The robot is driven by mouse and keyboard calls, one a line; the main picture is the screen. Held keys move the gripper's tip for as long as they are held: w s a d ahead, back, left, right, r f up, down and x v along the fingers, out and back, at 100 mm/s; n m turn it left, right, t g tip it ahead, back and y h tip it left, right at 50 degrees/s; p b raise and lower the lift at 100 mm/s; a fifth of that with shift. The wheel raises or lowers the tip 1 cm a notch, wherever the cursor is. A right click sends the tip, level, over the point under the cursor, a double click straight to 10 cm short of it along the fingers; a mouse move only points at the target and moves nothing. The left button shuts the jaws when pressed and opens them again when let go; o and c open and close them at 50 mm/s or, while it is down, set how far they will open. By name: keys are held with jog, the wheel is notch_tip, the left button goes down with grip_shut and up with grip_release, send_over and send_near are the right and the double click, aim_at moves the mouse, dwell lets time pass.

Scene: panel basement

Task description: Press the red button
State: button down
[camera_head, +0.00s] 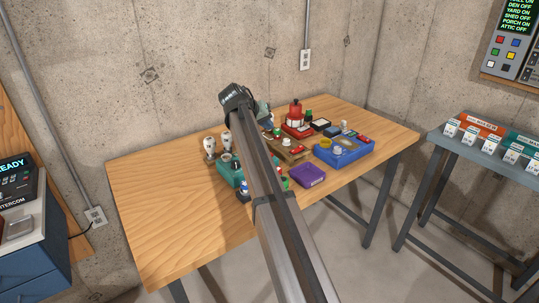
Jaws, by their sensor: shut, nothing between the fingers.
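A tall red knob-like piece (295,106) stands on a red base at the back of the wooden table; it looks like a red button. A small red square button (500,40) also shows on the wall panel at the upper right. My arm crosses the middle of the view. My gripper (267,122) shows only in part, just past the arm's dark elbow, over the table and left of the red knob. It is shut and empty, apart from the knob. Its fingertips are hard to make out.
The wooden table (150,205) also holds a blue box (345,156), a purple box (308,175), a teal box (226,177) and small pale bulb-like things (209,147). Its left part is bare. A grey side table (466,147) stands right, an intercom (16,182) left.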

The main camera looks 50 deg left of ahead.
jog(key=shift+f, duration=4.25)
jog(key=shift+f, duration=0.9)
jog(key=shift+r, duration=0.9)
jog(key=shift+r, duration=2.5)
